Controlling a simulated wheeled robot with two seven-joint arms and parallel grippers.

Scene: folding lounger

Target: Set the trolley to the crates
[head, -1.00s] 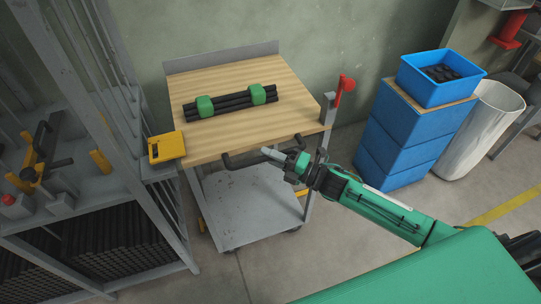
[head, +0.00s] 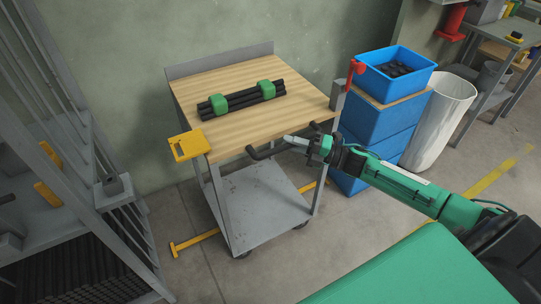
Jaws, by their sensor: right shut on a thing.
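The trolley (head: 190,90) has a wooden top, a grey lower shelf (head: 262,205) and a dark handle (head: 262,154) along its front edge. My right gripper (head: 301,143) is shut on the handle near its right end. A bundle of black bars (head: 242,98) with two green clamps lies on the top. The blue crates (head: 378,122) stand stacked just right of the trolley, and its right corner overlaps them in the picture. Whether they touch cannot be told. The open top crate (head: 410,87) holds dark parts. My left gripper is out of view.
A yellow bracket (head: 188,146) is at the trolley's front left corner and a red flag-shaped part (head: 354,69) at its right. A grey rack (head: 70,150) stands left, with open floor between. A white bin (head: 438,120) stands beyond the crates.

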